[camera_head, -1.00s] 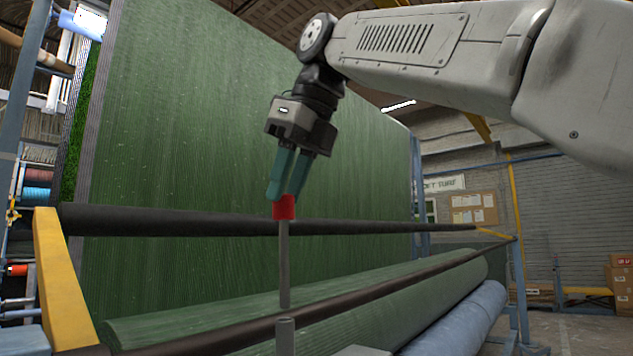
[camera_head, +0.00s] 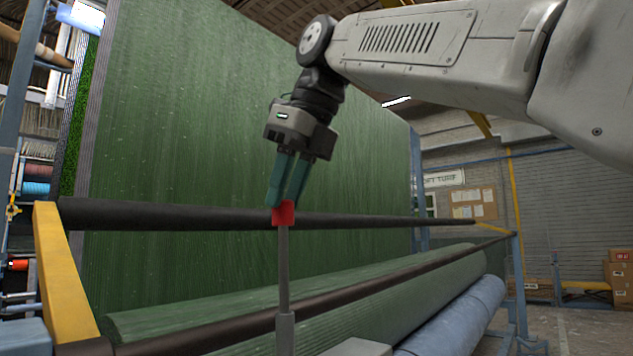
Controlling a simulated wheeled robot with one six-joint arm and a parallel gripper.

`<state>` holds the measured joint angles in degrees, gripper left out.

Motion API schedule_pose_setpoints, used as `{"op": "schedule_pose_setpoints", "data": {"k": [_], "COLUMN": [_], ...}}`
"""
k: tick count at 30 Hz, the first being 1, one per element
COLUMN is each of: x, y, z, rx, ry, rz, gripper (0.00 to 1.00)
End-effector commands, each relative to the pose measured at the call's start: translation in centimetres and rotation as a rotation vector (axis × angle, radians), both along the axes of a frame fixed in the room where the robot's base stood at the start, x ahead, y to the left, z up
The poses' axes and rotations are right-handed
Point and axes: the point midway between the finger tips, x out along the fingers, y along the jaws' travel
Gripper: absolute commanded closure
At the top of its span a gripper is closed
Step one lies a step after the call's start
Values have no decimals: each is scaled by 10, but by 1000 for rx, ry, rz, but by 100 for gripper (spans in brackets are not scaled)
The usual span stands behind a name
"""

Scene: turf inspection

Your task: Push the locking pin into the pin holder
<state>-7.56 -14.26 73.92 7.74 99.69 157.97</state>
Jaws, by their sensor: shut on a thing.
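The locking pin has a red head (camera_head: 284,214) and a thin grey shaft (camera_head: 283,268). My gripper (camera_head: 284,203) is shut on the red head from above, with its teal fingers around the top of it. The pin hangs close to upright. The pin holder is a grey tube (camera_head: 285,335) at the bottom edge of the view. The pin's lower end meets the top of the holder; how deep it sits inside is hidden. The lower part of the holder is cut off by the frame.
A large green turf sheet (camera_head: 230,120) stands behind. Dark horizontal bars (camera_head: 380,221) and a yellow bracket (camera_head: 62,275) frame the area. A green roll (camera_head: 400,285) and a blue roll (camera_head: 455,320) lie at right. A grey block (camera_head: 357,348) is near the holder.

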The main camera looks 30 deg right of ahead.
Motion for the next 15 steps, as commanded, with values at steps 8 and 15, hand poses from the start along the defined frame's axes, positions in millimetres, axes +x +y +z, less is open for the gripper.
{"op": "schedule_pose_setpoints", "data": {"k": [8,15], "x": [0,-1], "y": [1,1], "z": [-7,-13], "rx": [1,0], "ry": [-2,0], "rz": [1,1], "gripper": [94,94]}}
